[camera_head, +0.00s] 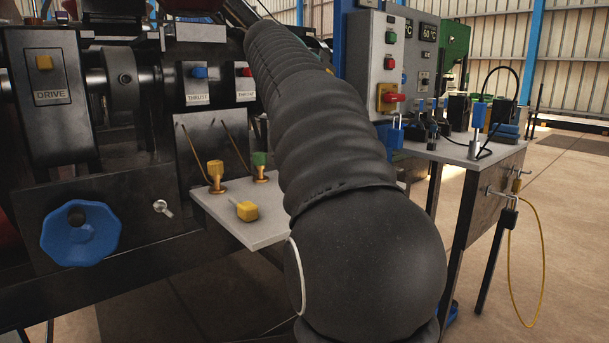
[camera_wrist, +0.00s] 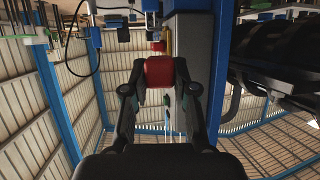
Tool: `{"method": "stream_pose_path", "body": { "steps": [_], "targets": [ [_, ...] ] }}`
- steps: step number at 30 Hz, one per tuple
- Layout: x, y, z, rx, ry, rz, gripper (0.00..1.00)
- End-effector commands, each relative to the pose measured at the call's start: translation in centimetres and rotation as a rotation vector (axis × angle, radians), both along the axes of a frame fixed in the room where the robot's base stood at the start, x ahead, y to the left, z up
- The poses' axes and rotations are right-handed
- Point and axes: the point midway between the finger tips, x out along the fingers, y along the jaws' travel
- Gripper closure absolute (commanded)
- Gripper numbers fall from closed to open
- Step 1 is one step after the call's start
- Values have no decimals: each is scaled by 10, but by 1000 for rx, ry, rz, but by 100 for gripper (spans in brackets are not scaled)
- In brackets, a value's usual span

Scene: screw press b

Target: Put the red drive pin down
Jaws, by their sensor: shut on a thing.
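My gripper (camera_wrist: 160,84) shows in the wrist view, shut on a red block-shaped head, which I take for the red drive pin (camera_wrist: 160,72). The pin's shank cannot be made out. My gripper is held in the air, with a grey cabinet behind it. In the head view my black sleeved arm hides the gripper and the pin. A pale shelf (camera_head: 249,230) on the machine front carries a yellow-headed pin (camera_head: 215,172), a green-headed pin (camera_head: 260,162) and a yellow block (camera_head: 247,211). A yellow head sits in the plate marked DRIVE (camera_head: 46,66).
A blue handwheel (camera_head: 80,233) and a wing screw (camera_head: 162,208) are on the machine front. A control box (camera_head: 388,60) with a red switch stands behind a side table (camera_head: 455,152) holding padlocks and blue-topped items. The shelf has bare room around its yellow block.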

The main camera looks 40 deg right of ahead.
Motion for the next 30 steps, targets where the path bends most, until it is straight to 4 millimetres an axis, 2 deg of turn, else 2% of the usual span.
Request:
{"method": "stream_pose_path", "body": {
  "steps": [1,3,8,11,24,30],
  "targets": [
    [-5,-17,-6,0,0,-55,100],
    [-11,-33,-10,0,0,-113,100],
    [-17,-50,-15,1,0,-178,100],
    [-7,-47,-22,1,2,-183,100],
    [71,-15,-72,0,2,-180,100],
    [87,-9,-81,0,-1,-182,100]
  ]
}}
